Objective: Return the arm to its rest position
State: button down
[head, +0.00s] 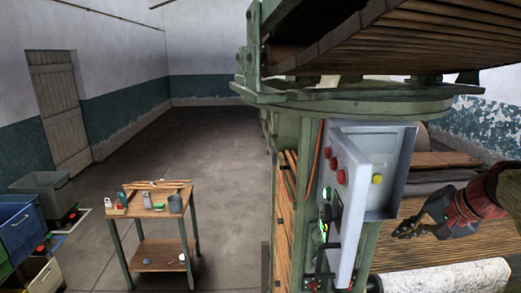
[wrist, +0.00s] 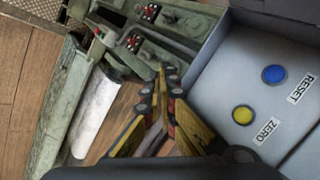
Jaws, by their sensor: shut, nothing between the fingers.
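My gripper (head: 402,232) is at the right of the head view, with my arm coming in from the right edge. It is over the wooden-slatted part of the large green machine, to the right of the grey control box (head: 395,165). In the wrist view my gripper (wrist: 162,82) shows its yellow and black fingers brought together, with nothing held between them. The control box panel (wrist: 290,55) is to the right of the fingers there, with a blue button (wrist: 274,74) marked RESET and a yellow button (wrist: 242,115) marked ZERO.
A white roller (head: 445,277) lies below my gripper. The machine's green frame (head: 355,105) and slatted upper part (head: 400,40) overhang the area. A small wooden table (head: 150,212) with tools stands to the left, near bins (head: 20,225). The floor behind is clear.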

jog(key=s+a+f+n+b, duration=0.3)
jog(key=s+a+f+b, duration=0.3)
jog(key=f, duration=0.7)
jog(key=s+a+f+n+g+h+b, duration=0.1)
jog(key=s+a+f+n+b, duration=0.2)
jog(key=s+a+f+b, duration=0.3)
jog(key=s+a+f+n+h+b, duration=0.1)
jog(key=s+a+f+n+b, duration=0.3)
jog(key=s+f+b, duration=0.6)
jog(key=shift+a+f+g+b, duration=0.3)
jog(key=shift+a+f+b, duration=1.35)
jog(key=shift+f, duration=3.35)
jog(key=shift+d+b, duration=0.45)
